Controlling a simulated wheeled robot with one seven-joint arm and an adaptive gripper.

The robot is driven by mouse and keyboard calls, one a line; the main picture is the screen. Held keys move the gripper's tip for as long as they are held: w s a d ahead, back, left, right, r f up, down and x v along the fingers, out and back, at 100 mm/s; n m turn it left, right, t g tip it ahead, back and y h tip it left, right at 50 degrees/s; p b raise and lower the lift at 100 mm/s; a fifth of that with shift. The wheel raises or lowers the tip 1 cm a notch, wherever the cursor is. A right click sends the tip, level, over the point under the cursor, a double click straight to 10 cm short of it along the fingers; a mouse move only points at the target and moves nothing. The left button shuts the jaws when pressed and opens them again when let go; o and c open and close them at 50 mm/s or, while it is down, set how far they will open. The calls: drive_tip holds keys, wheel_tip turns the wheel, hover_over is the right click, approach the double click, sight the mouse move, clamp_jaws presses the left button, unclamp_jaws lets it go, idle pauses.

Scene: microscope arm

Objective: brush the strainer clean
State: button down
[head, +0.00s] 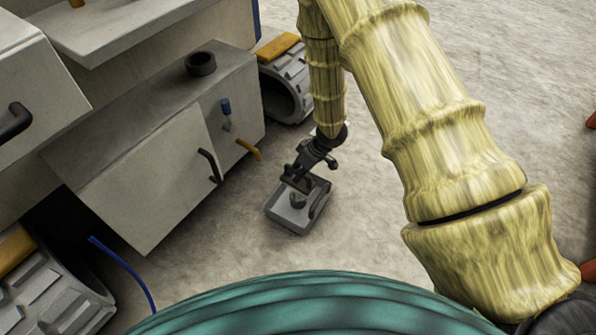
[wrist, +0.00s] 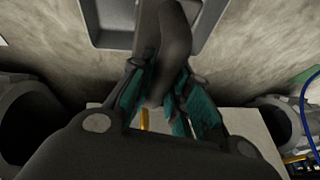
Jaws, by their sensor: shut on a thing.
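My gripper (head: 297,184) is low over a shallow grey tray (head: 283,220) on the floor. In the wrist view, the teal-padded fingers of my gripper (wrist: 164,92) are shut on a dark grey elongated thing (wrist: 168,45). It reaches from between the fingers across the tray, whose rim also shows in the wrist view (wrist: 97,25). I cannot tell whether the held thing is the brush, part of the strainer or part of the tray. Neither a strainer mesh nor bristles can be made out. My gripper and arm hide part of the tray.
A grey cabinet (head: 150,185) with a dark handle (head: 209,166) stands left of the tray. A dark ring-shaped piece (head: 201,64) lies on its top. Floor right of the tray is clear.

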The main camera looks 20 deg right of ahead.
drive_tip(key=shift+f, duration=0.4)
idle(0.7)
drive_tip(key=shift+s+d, duration=0.1)
drive_tip(key=shift+s, duration=0.05)
drive_tip(key=shift+s+d+p, duration=0.2)
drive_tip(key=shift+s+p, duration=0.1)
drive_tip(key=shift+p, duration=0.1)
drive_tip(key=shift+s+d, duration=0.15)
drive_tip(key=shift+w+a+r+p, duration=0.1)
drive_tip(key=shift+w+a+p, duration=0.15)
drive_tip(key=shift+p, duration=0.3)
drive_tip(key=shift+w+a+f+p, duration=0.2)
drive_tip(key=shift+w+a+p, duration=0.6)
drive_tip(key=shift+p, duration=0.45)
drive_tip(key=shift+d, duration=0.2)
drive_tip(key=shift+s+d+r+p, duration=0.1)
drive_tip(key=shift+s+d+p, duration=0.75)
drive_tip(key=shift+s+p, duration=0.2)
